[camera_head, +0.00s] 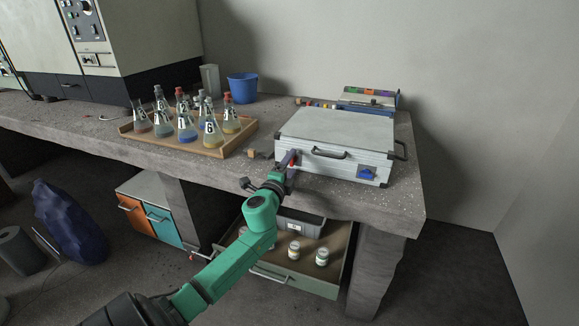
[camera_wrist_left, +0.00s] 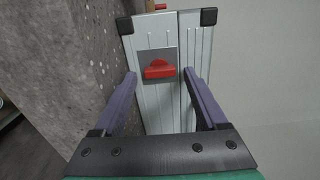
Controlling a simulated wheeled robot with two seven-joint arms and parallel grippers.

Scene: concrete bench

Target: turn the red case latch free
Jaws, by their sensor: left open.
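A closed silver case (camera_head: 335,140) lies on the concrete bench, with a dark handle (camera_head: 325,153) on its front. The red latch (camera_wrist_left: 159,69) sits on a grey plate on the case's front in the left wrist view. In the head view only a bit of red shows beside my left gripper (camera_head: 291,158), which partly hides it. In the left wrist view my left gripper (camera_wrist_left: 160,98) is open, its purple fingers on either side of the latch and apart from it. A blue latch (camera_head: 367,173) is at the right of the case front. My right gripper is not in view.
A wooden tray (camera_head: 243,135) of several labelled flasks stands left of the case. A blue bucket (camera_head: 242,87) and a grey cup (camera_head: 210,80) stand behind it. An open drawer (camera_head: 295,284) with jars is below the bench edge.

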